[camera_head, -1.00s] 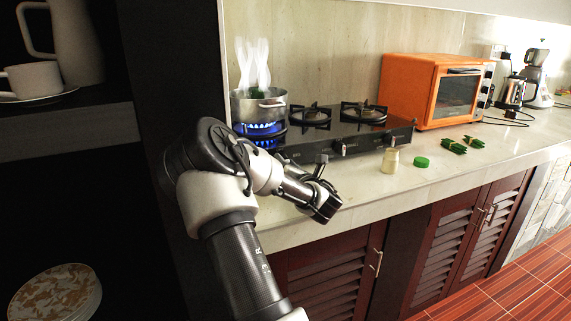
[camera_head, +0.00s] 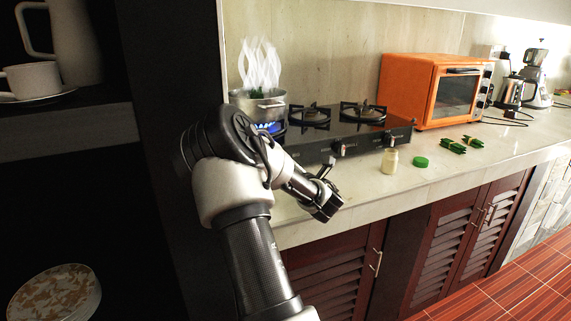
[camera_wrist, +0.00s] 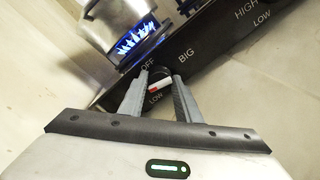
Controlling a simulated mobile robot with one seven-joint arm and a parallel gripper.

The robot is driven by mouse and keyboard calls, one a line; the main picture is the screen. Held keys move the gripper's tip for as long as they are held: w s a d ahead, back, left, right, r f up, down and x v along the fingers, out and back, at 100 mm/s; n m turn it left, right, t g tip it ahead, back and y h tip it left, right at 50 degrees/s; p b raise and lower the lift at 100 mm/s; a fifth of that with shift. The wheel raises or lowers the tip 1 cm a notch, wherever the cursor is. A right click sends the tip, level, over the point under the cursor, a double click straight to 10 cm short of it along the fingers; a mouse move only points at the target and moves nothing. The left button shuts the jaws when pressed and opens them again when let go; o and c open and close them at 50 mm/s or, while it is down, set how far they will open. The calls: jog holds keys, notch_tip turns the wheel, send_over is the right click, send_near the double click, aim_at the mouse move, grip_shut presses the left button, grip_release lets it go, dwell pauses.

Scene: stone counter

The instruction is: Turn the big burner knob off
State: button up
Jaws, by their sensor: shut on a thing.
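The big burner knob (camera_wrist: 160,78) shows in the wrist view on the black stove front, next to the printed words OFF, BIG and LOW. It is dark with a red and white mark. My gripper (camera_wrist: 158,74) has its two grey fingers on either side of this knob, shut on it. Blue flame (camera_head: 268,127) burns under the steaming metal pot (camera_head: 262,105) at the left of the stove (camera_head: 365,139). The flame also shows in the wrist view (camera_wrist: 132,42).
Other stove knobs (camera_head: 340,149) sit to the right. A small jar (camera_head: 390,161) and green lid (camera_head: 421,162) stand on the counter (camera_head: 366,192). An orange oven (camera_head: 411,88) is further right. A dark cabinet wall (camera_head: 172,70) is close at the left.

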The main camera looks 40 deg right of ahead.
jog(key=o, duration=1)
